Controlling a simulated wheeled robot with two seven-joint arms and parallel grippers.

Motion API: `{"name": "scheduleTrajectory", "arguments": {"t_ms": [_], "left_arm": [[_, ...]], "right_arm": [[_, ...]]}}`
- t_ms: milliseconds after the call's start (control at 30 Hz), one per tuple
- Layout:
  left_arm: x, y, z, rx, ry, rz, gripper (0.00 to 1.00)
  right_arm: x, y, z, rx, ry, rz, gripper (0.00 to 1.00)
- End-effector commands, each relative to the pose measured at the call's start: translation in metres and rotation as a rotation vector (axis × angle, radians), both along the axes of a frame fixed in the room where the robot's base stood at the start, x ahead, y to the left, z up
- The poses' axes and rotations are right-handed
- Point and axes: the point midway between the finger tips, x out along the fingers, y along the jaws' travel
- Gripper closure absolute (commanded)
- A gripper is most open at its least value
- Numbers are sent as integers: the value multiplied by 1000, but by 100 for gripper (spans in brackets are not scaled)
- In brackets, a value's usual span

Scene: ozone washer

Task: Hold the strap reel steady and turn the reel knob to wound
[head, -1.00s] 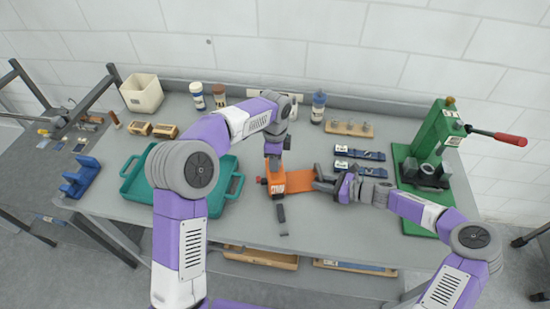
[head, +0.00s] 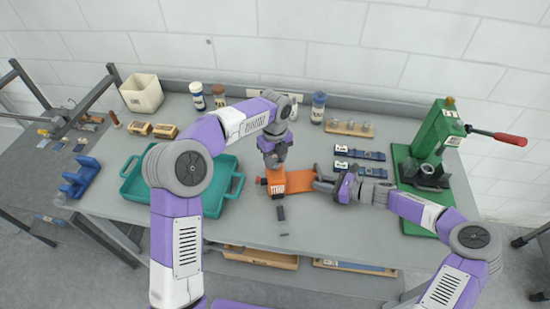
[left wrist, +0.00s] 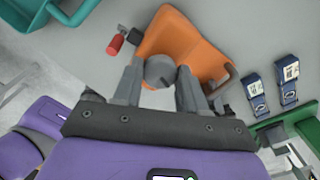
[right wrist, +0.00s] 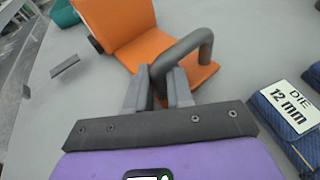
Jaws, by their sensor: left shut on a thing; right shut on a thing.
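The strap reel (head: 276,184) is an orange block on an orange base plate (head: 300,182) on the bench. Its round grey knob (left wrist: 160,70) shows in the left wrist view. My left gripper (head: 274,163) reaches down from above, shut on the knob, one finger on each side. My right gripper (head: 328,184) is shut on the grey bent handle (right wrist: 182,52) over the base plate. A short dark strap piece (head: 281,213) lies in front of the reel. A small red part (left wrist: 115,44) sticks out from the reel's side. The knob's marking cannot be read.
A teal tray (head: 130,185) stands left of the reel. Blue die blocks (head: 360,153) lie behind and right of my right gripper. A green press (head: 440,140) with a red-tipped lever stands at right. Bottles (head: 318,107) line the back. Bench front is mostly clear.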

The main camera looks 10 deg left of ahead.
Motion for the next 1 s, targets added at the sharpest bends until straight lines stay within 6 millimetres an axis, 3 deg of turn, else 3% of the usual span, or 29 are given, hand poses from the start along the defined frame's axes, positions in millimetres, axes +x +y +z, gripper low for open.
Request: {"name": "scheduleTrajectory", "arguments": {"t_ms": [333,867,900,1000], "left_arm": [[0,-1,0,-1,0,-139,89],[-1,-1,0,-1,0,-162,89],[-1,-1,0,-1,0,-162,56],[-1,-1,0,-1,0,-162,40]], "right_arm": [[0,2,2,4,-1,3,96],[0,2,2,4,-1,3,96],[0,2,2,4,-1,3,96],[0,1,2,4,-2,2,96]]}}
